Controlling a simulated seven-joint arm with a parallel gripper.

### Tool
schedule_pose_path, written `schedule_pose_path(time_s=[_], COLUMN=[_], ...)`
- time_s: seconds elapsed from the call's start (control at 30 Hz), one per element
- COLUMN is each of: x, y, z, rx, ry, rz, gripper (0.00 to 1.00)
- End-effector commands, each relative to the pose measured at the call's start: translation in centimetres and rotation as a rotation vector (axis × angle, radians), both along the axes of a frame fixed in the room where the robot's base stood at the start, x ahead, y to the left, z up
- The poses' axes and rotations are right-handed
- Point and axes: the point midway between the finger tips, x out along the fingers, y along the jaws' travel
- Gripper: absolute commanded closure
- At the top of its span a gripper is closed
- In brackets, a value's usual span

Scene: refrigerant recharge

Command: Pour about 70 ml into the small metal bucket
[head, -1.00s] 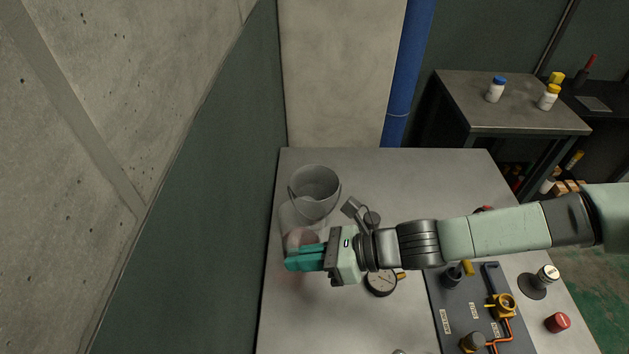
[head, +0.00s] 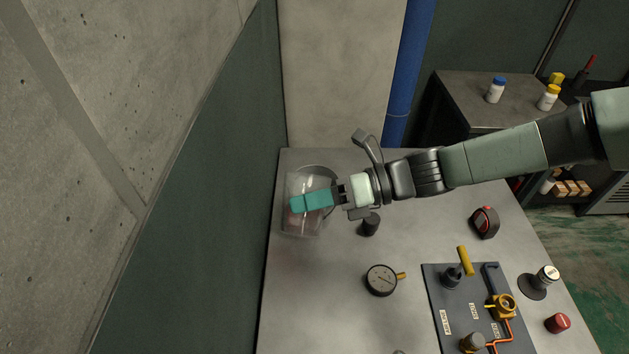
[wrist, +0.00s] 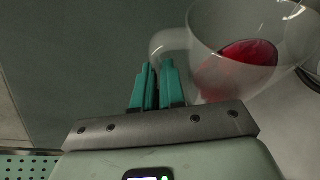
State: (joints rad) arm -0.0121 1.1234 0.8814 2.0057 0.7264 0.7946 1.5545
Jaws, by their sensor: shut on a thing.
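My gripper (head: 300,203), with teal fingers, is shut on the handle of a clear jug (head: 296,222). In the wrist view the handle of the jug (wrist: 228,22) runs to the fingers (wrist: 155,75), and red liquid (wrist: 240,68) lies inside. The jug is held over the far left of the table. The small metal bucket (head: 327,170) is mostly hidden behind the jug and fingers in the head view; only part of its rim shows. A grey curved edge, perhaps the bucket, shows at the wrist view's right. I cannot tell whether liquid is leaving the jug.
A round gauge (head: 381,280), a small black cylinder (head: 370,224) and a black-and-red device (head: 485,222) stand on the table (head: 320,310). A panel with valves (head: 440,300) lies at front right. A green wall (head: 215,200) borders the left. The front left table is clear.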

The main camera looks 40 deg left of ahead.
Motion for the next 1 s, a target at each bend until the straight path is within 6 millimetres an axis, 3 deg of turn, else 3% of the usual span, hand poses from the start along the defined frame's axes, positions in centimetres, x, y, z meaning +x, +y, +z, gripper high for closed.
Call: schedule_pose_path(time_s=[0.3,1.0], x=[0.4,1.1], y=[0.3,0.8], z=[0.9,1.0], rx=[-0.04,-0.103], ry=[0.059,0.152], rz=[-0.001,0.0], gripper=[1.0,1.0])
